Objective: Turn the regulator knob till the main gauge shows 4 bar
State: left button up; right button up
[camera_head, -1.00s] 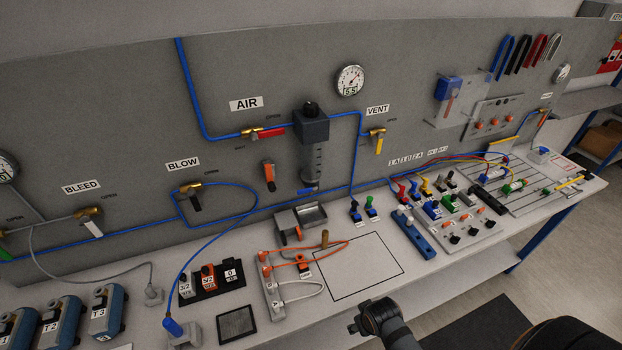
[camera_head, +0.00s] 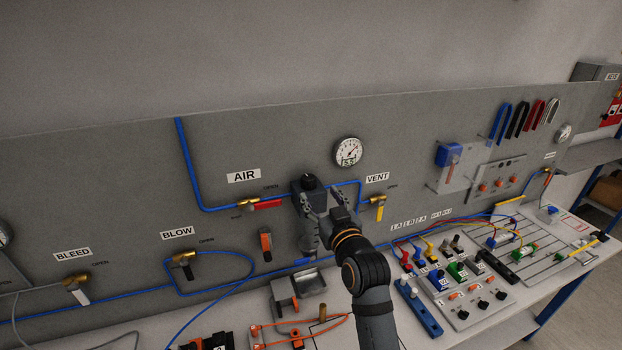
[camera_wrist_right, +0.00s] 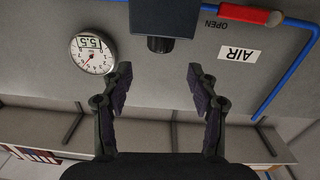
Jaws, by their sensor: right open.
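The main gauge (camera_head: 348,151) is a round white dial on the grey panel. Its display reads 5.5, also legible in the right wrist view (camera_wrist_right: 93,50). The black regulator knob (camera_head: 309,181) tops the dark regulator body (camera_head: 301,187), left of and below the gauge. In the wrist view the picture is upside down, and the knob (camera_wrist_right: 160,44) sticks out of the body (camera_wrist_right: 165,15). My right gripper (camera_wrist_right: 159,82) is open and empty, its fingers spread either side of the knob's line but apart from it. In the head view my right gripper (camera_head: 325,207) partly hides the regulator. My left gripper is out of view.
A red-handled AIR valve (camera_head: 266,204) is left of the regulator, and a yellow-handled VENT valve (camera_head: 379,210) is close on its right. Blue pipe (camera_head: 345,183) runs between them. A grey metal bracket (camera_head: 283,292) stands on the bench below. The panel above the knob is clear.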

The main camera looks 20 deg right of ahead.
aim_at(311, 182)
jog(key=w, duration=0.1)
jog(key=w+a, duration=0.1)
jog(key=w, duration=0.1)
jog(key=shift+r+b, duration=0.15)
jog(key=shift+b, duration=0.25)
jog(key=shift+w+d+f, duration=0.1)
jog(key=shift+w, duration=0.5)
jog(key=shift+w+d+f, duration=0.1)
jog(key=shift+w, duration=0.5)
jog(key=w, duration=0.2)
jog(key=w+b, duration=0.1)
jog(key=shift+w+d+f, duration=0.25)
jog(key=shift+d+f, duration=0.05)
jog(key=shift+d, duration=0.05)
jog(key=shift+w+a+r, duration=0.1)
jog(key=shift+w+r, duration=0.1)
jog(key=shift+w, duration=0.15)
jog(key=shift+s+a+r, duration=0.1)
jog(key=shift+c, duration=1.5)
jog(key=c, duration=0.9)
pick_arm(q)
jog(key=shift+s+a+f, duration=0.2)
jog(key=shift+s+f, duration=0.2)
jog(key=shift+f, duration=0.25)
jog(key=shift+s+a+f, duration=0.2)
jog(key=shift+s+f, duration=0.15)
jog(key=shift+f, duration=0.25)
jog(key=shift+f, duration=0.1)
pick_arm(e)
jog(key=shift+n+y, duration=0.3)
